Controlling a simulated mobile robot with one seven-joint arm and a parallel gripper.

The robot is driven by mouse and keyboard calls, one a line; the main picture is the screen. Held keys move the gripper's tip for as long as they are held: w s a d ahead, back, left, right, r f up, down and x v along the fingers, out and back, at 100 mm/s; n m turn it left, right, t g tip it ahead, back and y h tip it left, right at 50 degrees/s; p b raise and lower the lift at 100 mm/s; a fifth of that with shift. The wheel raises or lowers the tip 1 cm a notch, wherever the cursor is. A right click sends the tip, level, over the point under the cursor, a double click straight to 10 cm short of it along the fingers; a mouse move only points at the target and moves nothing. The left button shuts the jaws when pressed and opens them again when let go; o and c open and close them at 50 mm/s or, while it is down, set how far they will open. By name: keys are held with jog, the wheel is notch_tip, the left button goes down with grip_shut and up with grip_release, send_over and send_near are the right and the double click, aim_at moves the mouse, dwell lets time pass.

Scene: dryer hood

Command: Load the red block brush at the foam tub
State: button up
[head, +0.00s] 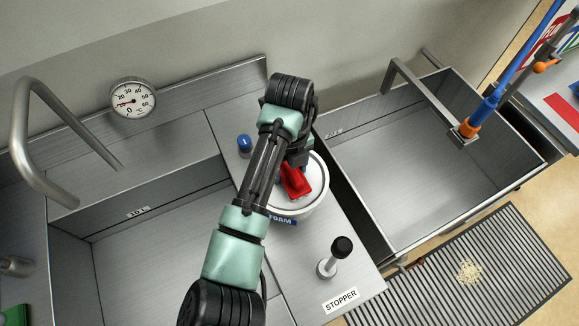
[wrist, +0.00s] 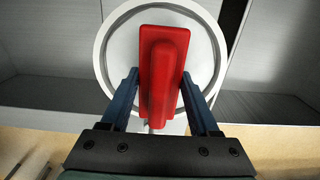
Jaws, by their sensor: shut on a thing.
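The red block brush (head: 297,183) is at the foam tub (head: 315,205), over its open top, in the head view. In the wrist view the red brush (wrist: 163,75) stands out in front of the round white tub (wrist: 104,50), inside the outline of its rim. My gripper (wrist: 162,85) is shut on the brush, with one blue finger on each side. The brush's underside is hidden, so I cannot tell whether it touches the foam. My arm covers the left part of the tub in the head view.
A sink basin (head: 150,255) lies left of the tub and another (head: 420,170) lies right. A stopper with a black knob (head: 341,247) stands in front on the ledge. A blue knob (head: 244,143) is behind. A dial thermometer (head: 133,98) hangs on the back wall.

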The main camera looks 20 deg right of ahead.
jog(key=shift+f, duration=0.1)
jog(key=shift+r+p, duration=3)
jog(key=shift+r, duration=0.55)
